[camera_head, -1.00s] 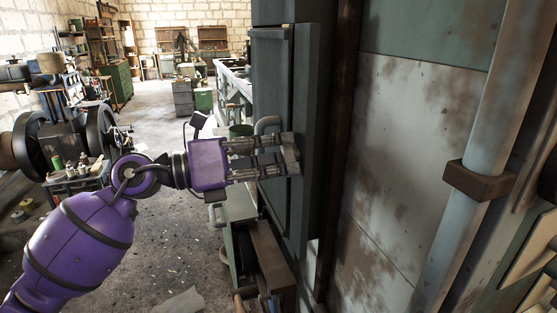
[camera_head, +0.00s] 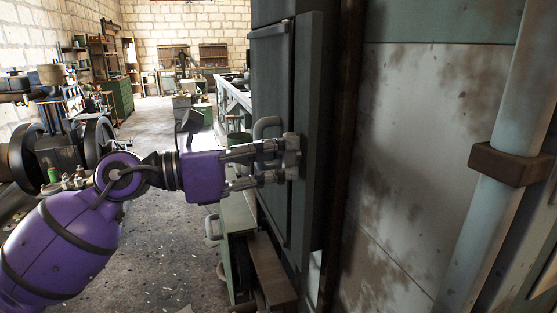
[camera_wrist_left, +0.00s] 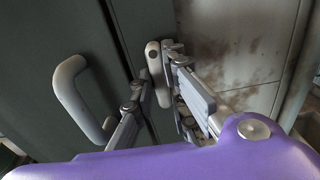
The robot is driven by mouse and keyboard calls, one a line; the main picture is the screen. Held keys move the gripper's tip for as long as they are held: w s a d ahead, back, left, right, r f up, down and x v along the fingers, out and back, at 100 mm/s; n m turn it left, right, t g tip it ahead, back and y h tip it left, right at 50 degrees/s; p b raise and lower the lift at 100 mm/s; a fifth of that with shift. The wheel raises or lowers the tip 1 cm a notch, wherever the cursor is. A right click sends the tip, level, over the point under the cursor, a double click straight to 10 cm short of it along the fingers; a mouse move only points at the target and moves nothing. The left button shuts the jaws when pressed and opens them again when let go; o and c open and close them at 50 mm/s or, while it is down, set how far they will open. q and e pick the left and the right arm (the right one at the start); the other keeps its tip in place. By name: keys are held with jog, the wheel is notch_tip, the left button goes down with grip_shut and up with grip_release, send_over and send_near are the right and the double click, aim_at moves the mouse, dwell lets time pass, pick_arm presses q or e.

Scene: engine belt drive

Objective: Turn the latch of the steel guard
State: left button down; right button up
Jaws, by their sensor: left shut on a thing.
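The steel guard is a tall dark grey-green door (camera_head: 270,75) right of centre in the head view, and it appears shut. It fills the left of the left wrist view (camera_wrist_left: 55,35). Its latch (camera_wrist_left: 153,58) is a small, pale grey rounded bar near the door's edge, standing close to upright in the wrist view. My left gripper (camera_head: 284,161) reaches in from the left, its fingers on either side of the latch. The wrist view shows the fingers (camera_wrist_left: 157,92) shut on the latch's lower part, which they partly hide. My right gripper is not in view.
A curved grey handle (camera_wrist_left: 78,98) stands out from the door beside the latch. A stained pale panel (camera_head: 425,140) and a thick vertical pipe (camera_head: 505,115) are to the right. A low green cabinet (camera_head: 238,235) stands below. The floor at left centre is open.

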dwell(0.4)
pick_arm(q)
jog(key=c, duration=1.7)
grip_release()
jog(key=shift+d, duration=0.1)
jog(key=shift+c, duration=0.2)
jog(key=shift+d, duration=0.1)
jog(key=v, duration=1.2)
jog(key=shift+w+r, duration=0.1)
jog(key=shift+r, duration=0.05)
